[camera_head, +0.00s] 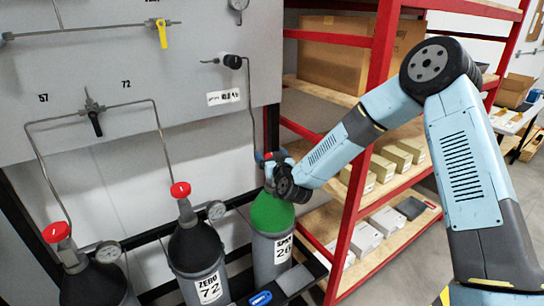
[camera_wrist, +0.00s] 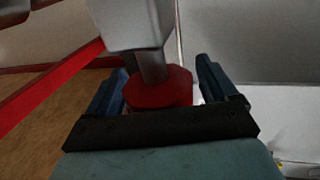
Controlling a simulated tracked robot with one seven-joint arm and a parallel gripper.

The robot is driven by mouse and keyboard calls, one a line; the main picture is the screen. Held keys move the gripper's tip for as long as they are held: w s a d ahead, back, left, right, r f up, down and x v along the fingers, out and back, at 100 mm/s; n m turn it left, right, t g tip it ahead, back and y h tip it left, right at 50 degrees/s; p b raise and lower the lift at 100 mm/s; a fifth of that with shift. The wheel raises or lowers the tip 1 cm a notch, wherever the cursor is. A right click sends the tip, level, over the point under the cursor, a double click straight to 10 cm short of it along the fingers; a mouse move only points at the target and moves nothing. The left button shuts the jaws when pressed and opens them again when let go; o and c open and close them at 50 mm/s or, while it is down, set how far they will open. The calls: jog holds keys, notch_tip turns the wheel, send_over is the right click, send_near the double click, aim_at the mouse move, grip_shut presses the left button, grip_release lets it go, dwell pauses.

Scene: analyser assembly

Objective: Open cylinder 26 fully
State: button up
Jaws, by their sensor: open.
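Cylinder 26 (camera_head: 272,255) is grey with a green shoulder and a label reading 26. It stands upright at the right end of the cylinder row. My gripper (camera_head: 270,168) is at its valve on top and mostly hides it in the head view. In the wrist view, the red valve handwheel (camera_wrist: 160,88) sits between the two dark blue fingers of my gripper (camera_wrist: 163,82). The fingers are open, one on each side of the handwheel. I cannot tell whether either finger touches it. A grey stem or fitting rises beyond the handwheel.
Cylinder 72 (camera_head: 197,262) and another red-capped cylinder (camera_head: 95,285) stand to the left, with gauges beside their valves. A wall panel (camera_head: 100,60) with pipes and valves rises behind. A red shelf rack (camera_head: 372,110) stands close on the right, beside my arm.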

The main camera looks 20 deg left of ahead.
jog(key=c, duration=0.9)
jog(key=shift+d, duration=0.2)
jog(key=shift+c, duration=0.3)
jog(key=shift+a, duration=0.15)
